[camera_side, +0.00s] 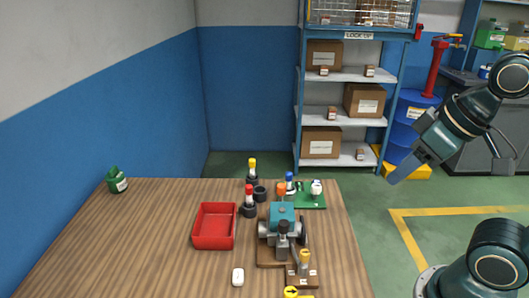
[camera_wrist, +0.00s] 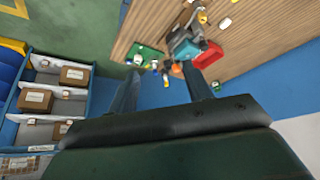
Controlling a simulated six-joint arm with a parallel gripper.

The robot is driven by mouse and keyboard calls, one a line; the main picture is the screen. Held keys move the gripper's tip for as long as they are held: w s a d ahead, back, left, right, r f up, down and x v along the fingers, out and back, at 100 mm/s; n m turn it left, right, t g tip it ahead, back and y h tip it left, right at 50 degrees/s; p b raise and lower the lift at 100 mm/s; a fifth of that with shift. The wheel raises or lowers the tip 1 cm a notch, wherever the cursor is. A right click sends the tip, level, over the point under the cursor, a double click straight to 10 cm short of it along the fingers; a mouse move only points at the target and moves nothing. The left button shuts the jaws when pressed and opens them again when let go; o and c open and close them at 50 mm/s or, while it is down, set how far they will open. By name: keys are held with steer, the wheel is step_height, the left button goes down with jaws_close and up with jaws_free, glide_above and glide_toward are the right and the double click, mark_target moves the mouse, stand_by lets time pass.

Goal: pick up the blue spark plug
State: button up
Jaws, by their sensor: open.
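The blue spark plug (camera_side: 289,180) stands upright near the far right part of the wooden table, at the edge of a green mat (camera_side: 311,200). A white-topped piece (camera_side: 316,187) stands on the mat, just right of it. My gripper (camera_side: 396,174) is raised in the air well to the right of the table, apart from the plug. In the wrist view my gripper (camera_wrist: 160,72) has its two fingers apart with nothing held. Small pieces show far off between and beyond the fingertips there; I cannot tell which is the blue plug.
Red-topped (camera_side: 249,194), yellow-topped (camera_side: 252,166) and orange-topped (camera_side: 281,190) pieces stand near the plug. A teal machine (camera_side: 283,215) and a red tray (camera_side: 214,228) are nearer the camera. A shelf with boxes (camera_side: 345,116) stands behind. The table's left part is mostly clear.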

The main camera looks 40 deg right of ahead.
steer(key=shift+c, duration=0.5)
steer(key=n+g, duration=0.6)
steer(key=n, duration=1)
glide_above(289, 179)
steer(key=shift+w+d+f, duration=0.1)
steer(key=shift+f, duration=2.7)
steer(key=shift+w+d+f, duration=0.1)
steer(key=shift+d+f, duration=0.05)
steer(key=shift+f, duration=2.65)
steer(key=shift+w+d+f, duration=0.1)
steer(key=shift+f, duration=2.7)
steer(key=shift+f, duration=0.1)
steer(key=shift+f, duration=2.5)
